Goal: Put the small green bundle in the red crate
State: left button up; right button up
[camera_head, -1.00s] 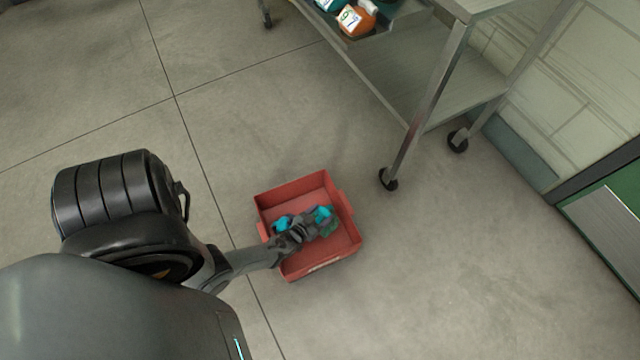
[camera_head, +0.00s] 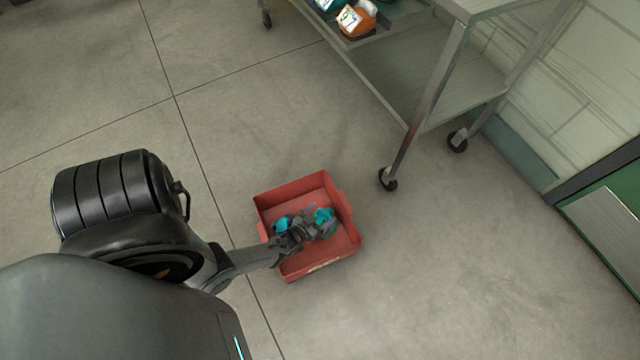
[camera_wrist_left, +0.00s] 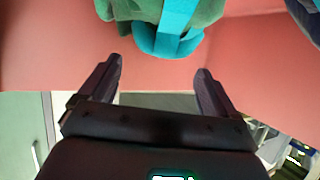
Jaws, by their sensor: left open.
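The red crate (camera_head: 347,245) stands on the floor in the head view, and its red inside fills much of the left wrist view (camera_wrist_left: 60,60). The small green bundle (camera_wrist_left: 205,12) with a teal strap lies against that red surface, just beyond my fingertips and apart from them. In the head view its teal part (camera_head: 325,216) shows inside the crate, partly hidden by my gripper. My left gripper (camera_wrist_left: 158,70) is open and empty, and it is over the crate in the head view (camera_head: 309,222). My right gripper is not in view.
A dark item with teal (camera_wrist_left: 305,18) lies beside the bundle at the wrist view's right edge. A metal cart (camera_head: 425,95) on casters stands behind the crate, with an orange bundle (camera_head: 358,20) on it. The floor right of the crate is clear.

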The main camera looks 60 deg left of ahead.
pick_arm(q)
jog(key=shift+r, duration=0.55)
jog(key=p+v, duration=0.4)
jog(key=v, duration=0.3)
jog(key=w+d+r+m+g+h, duration=0.3)
jog(key=w+d+r+h, duration=0.1)
jog(key=w+r, duration=0.75)
jog(key=s+d+r+m+g, duration=0.1)
jog(key=s+d+r+g, duration=0.1)
jog(key=r, duration=0.5)
jog(key=s+d+r+m+g+h, duration=0.1)
jog(key=s+d+r, duration=0.3)
jog(key=r, duration=0.3)
jog(key=s+d+r+m+g, duration=0.1)
jog(key=s+d+r, duration=0.3)
jog(key=r, duration=0.4)
jog(key=shift+s+m+g+h, duration=0.35)
jog(key=shift+s+g, duration=0.2)
jog(key=shift+g, duration=0.25)
jog(key=shift+r, duration=0.1)
